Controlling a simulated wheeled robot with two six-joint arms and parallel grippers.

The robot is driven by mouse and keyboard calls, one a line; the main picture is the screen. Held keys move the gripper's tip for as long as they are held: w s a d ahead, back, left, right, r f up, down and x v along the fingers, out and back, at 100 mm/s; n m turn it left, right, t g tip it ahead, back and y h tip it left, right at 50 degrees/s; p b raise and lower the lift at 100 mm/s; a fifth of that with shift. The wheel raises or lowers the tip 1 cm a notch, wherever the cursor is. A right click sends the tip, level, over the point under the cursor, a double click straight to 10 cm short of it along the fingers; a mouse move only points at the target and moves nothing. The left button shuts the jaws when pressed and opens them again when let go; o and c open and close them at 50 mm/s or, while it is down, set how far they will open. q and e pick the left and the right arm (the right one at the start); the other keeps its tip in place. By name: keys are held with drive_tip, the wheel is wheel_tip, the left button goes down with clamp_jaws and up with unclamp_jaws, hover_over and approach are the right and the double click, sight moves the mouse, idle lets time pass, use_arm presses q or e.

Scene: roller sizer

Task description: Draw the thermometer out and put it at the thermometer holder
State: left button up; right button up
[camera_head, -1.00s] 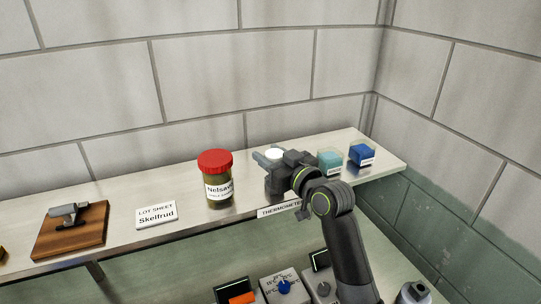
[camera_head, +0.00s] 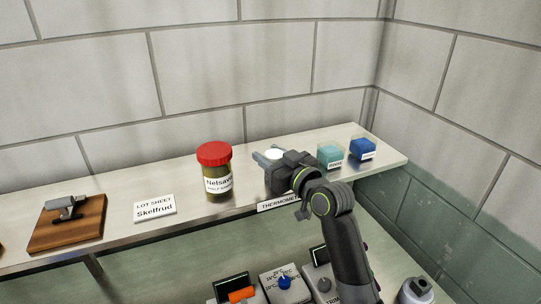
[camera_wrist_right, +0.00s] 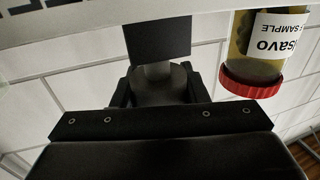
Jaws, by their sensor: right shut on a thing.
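The thermometer shows as a round white top (camera_head: 274,154) just behind the jaws in the head view. In the right wrist view its grey round head (camera_wrist_right: 158,88) sits between the dark fingers. A dark square block (camera_wrist_right: 158,38), apparently the thermometer holder, adjoins it; I cannot tell whether the thermometer is seated in it. My right gripper (camera_head: 271,160) is shut on the thermometer over the shelf, above the THERMOMETER label (camera_head: 279,202). The gripper hides most of the thermometer and holder. My left gripper is not in view.
A red-lidded jar (camera_head: 215,173) stands close left of the gripper. A teal block (camera_head: 330,154) and a blue block (camera_head: 362,149) are to its right. A lot sheet card (camera_head: 155,207) and a wooden board (camera_head: 67,224) lie left. Control boxes (camera_head: 285,284) are below the shelf.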

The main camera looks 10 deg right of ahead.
drive_tip(key=shift+f+b, duration=0.65)
drive_tip(key=shift+f, duration=0.25)
drive_tip(key=o, duration=1.1)
drive_tip(key=shift+o, duration=0.2)
drive_tip(key=shift+s, duration=0.1)
drive_tip(key=b+v, duration=0.4)
drive_tip(key=v, duration=1.3)
drive_tip(key=shift+s+d+r, duration=0.1)
drive_tip(key=shift+r, duration=0.05)
